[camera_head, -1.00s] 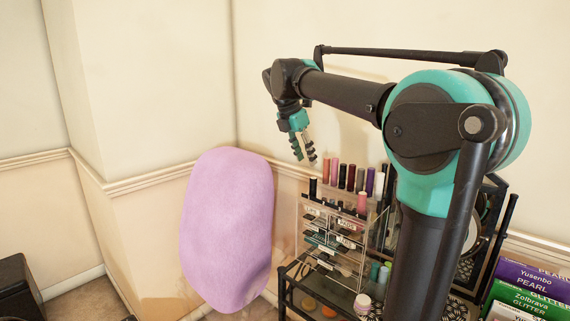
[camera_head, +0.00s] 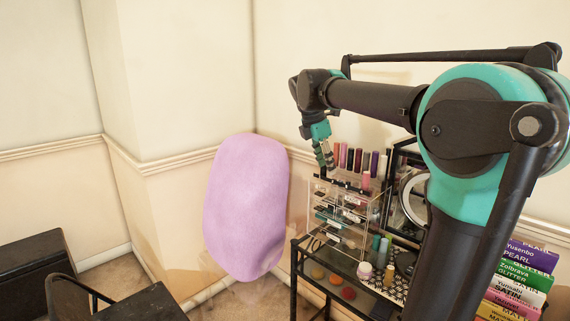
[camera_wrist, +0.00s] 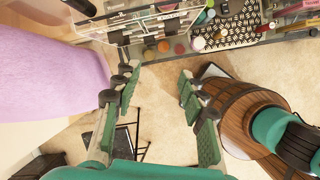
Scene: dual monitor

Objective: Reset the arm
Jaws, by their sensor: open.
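My arm reaches from the right across the head view, with its elbow bent and the forearm stretched to the left. My gripper (camera_head: 327,155) hangs from its end and points down, just in front of the top left of a clear cosmetics organizer (camera_head: 341,215). In the wrist view my gripper (camera_wrist: 157,100) has its two green-padded fingers wide apart. Nothing is between them except a view of the floor (camera_wrist: 155,130) below.
A large lilac rounded object (camera_head: 245,205) is left of the organizer, also in the wrist view (camera_wrist: 50,85). The organizer stands on a black-framed table (camera_head: 293,270). Stacked books (camera_head: 520,280) are at right, dark furniture (camera_head: 35,265) at lower left.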

